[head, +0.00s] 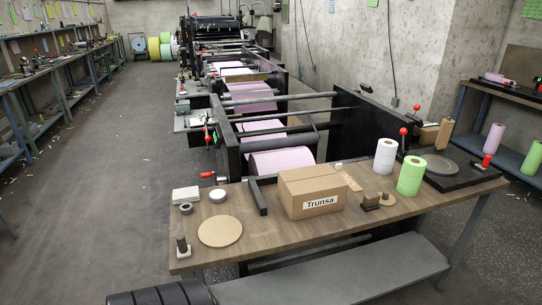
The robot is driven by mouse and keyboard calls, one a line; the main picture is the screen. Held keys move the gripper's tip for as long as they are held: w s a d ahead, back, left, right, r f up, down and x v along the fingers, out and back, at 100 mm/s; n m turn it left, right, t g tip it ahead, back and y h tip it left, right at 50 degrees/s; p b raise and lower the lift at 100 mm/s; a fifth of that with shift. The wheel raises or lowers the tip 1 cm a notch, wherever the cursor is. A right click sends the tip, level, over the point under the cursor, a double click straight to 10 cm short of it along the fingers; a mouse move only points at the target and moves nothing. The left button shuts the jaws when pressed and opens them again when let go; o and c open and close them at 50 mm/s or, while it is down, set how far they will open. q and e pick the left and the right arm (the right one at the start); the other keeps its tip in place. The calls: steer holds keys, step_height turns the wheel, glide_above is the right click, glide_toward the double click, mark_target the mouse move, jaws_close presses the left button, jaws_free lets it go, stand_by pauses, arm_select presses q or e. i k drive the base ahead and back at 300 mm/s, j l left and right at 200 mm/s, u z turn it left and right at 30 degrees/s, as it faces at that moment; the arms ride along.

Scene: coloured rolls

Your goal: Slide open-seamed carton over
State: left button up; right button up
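A brown cardboard carton (313,194) with a white label reading "Trunsa" sits upright on the wooden worktable (262,247), near its middle. Its top looks flat; I cannot tell whether a seam is open. A black bar (258,196) lies on the table just left of the carton. Neither of my grippers shows in the head view.
Left of the carton lie a tan disc (220,231), a white stack (186,195) and small rings. Right of it stand a white roll (385,156), a green roll (411,175) and small brown blocks. A printing machine (280,130) with pink web stands behind.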

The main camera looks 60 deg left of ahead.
mark_target(316, 191)
steer(key=u, duration=1.55)
